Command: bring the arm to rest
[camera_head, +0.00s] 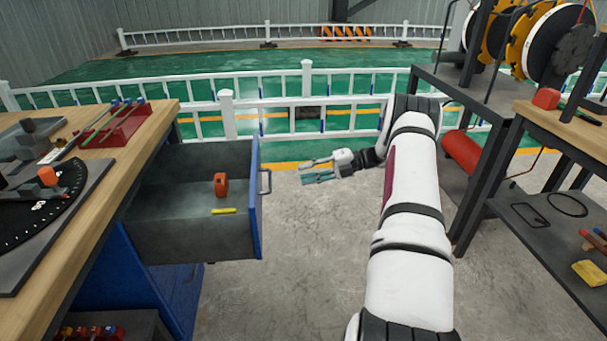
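My arm (410,220) rises from the bottom of the head view and bends over at the top. Its forearm points left. My gripper (305,170) is in the air to the right of an open drawer's handle, apart from it. Its two fingers point left with a gap between them, and nothing shows between them.
The blue-fronted drawer (256,200) is pulled out from the left workbench (75,240). It holds an orange item (221,185) and a yellow item (223,211). A shelved table (545,230) stands right of my arm. White railings (227,115) run behind. The floor between is clear.

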